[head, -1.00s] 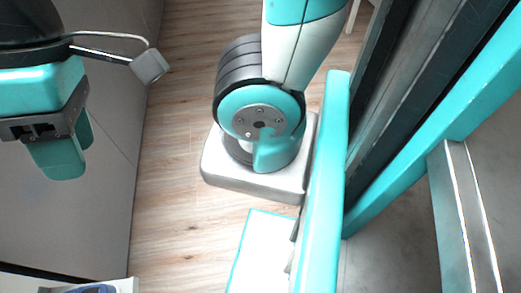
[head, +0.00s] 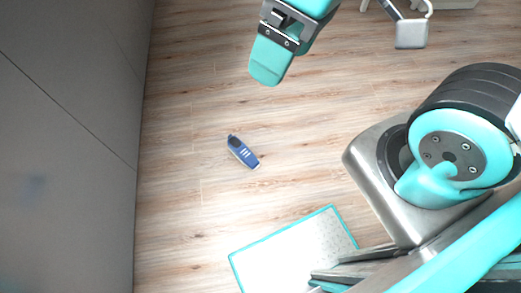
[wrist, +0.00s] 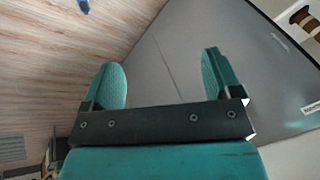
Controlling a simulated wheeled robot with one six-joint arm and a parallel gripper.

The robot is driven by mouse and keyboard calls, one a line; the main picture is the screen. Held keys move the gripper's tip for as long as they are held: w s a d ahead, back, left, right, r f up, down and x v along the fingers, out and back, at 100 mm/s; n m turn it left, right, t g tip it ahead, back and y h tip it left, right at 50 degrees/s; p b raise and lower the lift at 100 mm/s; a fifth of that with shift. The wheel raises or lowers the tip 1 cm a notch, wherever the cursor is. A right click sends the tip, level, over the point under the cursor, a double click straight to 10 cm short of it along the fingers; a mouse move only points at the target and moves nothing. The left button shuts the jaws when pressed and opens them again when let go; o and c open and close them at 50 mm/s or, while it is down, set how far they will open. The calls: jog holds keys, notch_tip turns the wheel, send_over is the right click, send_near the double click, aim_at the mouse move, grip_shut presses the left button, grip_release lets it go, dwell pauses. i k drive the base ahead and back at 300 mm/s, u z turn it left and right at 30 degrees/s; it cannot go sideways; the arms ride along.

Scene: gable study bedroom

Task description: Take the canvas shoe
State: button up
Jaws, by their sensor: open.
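The canvas shoe (head: 243,152) is small and blue with white bars across it and a dark end. It lies alone on the wood floor, left of the middle in the head view. A bit of blue at the top edge of the wrist view (wrist: 83,5) looks like the same shoe, mostly cut off. My gripper (head: 269,66) is above the shoe in the head picture and apart from it. In the wrist view its two teal fingers (wrist: 163,77) stand wide apart with nothing between them.
A grey panelled wall (head: 65,150) runs along the left, with open wood floor (head: 200,80) between it and my base. A white piece of furniture (head: 447,4) shows at the top right. The floor around the shoe is clear.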

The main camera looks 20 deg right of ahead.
aim_at(243, 153)
jog(key=k, duration=0.6)
jog(key=z, duration=0.1)
jog(key=i, duration=1.45)
jog(key=u, duration=0.7)
